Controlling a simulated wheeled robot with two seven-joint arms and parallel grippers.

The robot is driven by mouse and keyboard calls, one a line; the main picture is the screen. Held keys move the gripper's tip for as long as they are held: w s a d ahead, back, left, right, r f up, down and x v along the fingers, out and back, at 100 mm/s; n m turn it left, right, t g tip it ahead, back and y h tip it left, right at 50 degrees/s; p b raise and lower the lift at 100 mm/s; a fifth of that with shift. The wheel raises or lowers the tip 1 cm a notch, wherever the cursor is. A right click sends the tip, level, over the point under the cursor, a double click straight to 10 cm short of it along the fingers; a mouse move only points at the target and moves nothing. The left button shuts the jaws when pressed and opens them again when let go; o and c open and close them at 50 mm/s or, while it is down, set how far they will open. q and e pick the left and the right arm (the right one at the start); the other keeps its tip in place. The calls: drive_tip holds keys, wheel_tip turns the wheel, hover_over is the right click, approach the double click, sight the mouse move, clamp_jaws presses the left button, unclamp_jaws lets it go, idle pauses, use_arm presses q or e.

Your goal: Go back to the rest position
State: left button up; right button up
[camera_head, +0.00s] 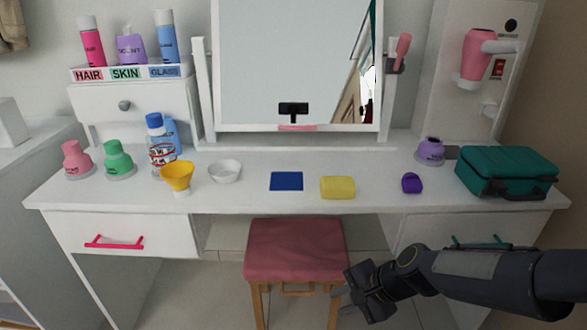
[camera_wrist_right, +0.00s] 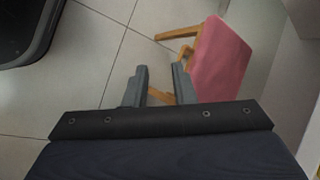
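My right gripper (camera_head: 342,294) is in front of the vanity table, over the right side of the pink stool. In the right wrist view (camera_wrist_right: 157,84) its two fingers stand apart with nothing between them, so it is open and empty. My right arm comes in from the right edge, below the tabletop. The pink stool (camera_head: 296,249) stands under the table's middle, and its pink seat also shows in the right wrist view (camera_wrist_right: 222,62). My left gripper is in neither view.
The white vanity table (camera_head: 240,198) carries several bottles, a yellow funnel (camera_head: 177,176), a white bowl (camera_head: 224,171), a blue cloth (camera_head: 287,181), a yellow sponge (camera_head: 337,188), a purple item (camera_head: 412,183) and a teal case (camera_head: 506,172). Its drawers look shut. Tiled floor (camera_wrist_right: 85,75) is clear beside the stool.

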drive_tip(key=s+d+r+n+t+h, duration=0.1)
drive_tip(key=s+d+r+n, duration=0.35)
drive_tip(key=s, duration=0.45)
drive_tip(key=s+d+r+n+t+h, duration=0.1)
drive_tip(key=s+d+r+n+t, duration=0.3)
drive_tip(key=s, duration=0.6)
wheel_tip(320, 180, up, 25)
drive_tip(key=d+n+g+p, duration=0.1)
drive_tip(key=g+p, duration=0.1)
drive_tip(key=p, duration=2.4)
drive_tip(key=shift+d+r+g+h, duration=0.15)
drive_tip(key=shift+d+g+h, duration=0.05)
drive_tip(key=shift+g+h, duration=0.1)
